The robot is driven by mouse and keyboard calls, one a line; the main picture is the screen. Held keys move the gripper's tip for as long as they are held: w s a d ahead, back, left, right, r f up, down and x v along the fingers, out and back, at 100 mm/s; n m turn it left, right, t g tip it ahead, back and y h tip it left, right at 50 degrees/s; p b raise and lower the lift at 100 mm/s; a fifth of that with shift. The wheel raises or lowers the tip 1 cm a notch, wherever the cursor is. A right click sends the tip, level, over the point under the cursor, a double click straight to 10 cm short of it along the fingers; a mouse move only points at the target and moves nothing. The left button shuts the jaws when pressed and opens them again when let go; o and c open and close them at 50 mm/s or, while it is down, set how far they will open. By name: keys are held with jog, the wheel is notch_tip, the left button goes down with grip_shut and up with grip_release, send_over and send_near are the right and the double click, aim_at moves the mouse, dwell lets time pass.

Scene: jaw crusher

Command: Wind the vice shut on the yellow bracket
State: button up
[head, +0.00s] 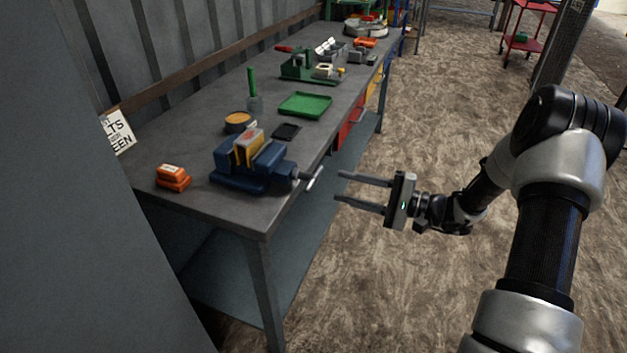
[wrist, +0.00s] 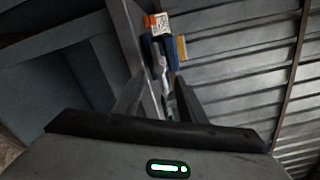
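The blue vice (head: 232,180) sits at the near end of the grey workbench. The yellow bracket (head: 247,150) stands upright between its jaws; I cannot tell whether both jaws touch it. The vice's pale bar handle (head: 314,179) sticks out past the bench's front edge, slanted. My gripper (head: 339,185) is open and empty, level with the handle and a little to its right, fingers pointing at it. In the wrist view the handle (wrist: 161,72) shows between and beyond my fingertips, with the yellow bracket (wrist: 181,47) behind.
Orange boxes (head: 173,177) lie left of the vice. A tin (head: 238,122), a dark flat item (head: 286,131) and a green tray (head: 305,105) lie behind it. A lower shelf (head: 240,262) runs under the bench. The floor beside the bench is clear.

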aim_at(318, 180)
jog(key=x, duration=0.9)
jog(key=shift+a+b, duration=0.1)
jog(key=shift+b, duration=0.2)
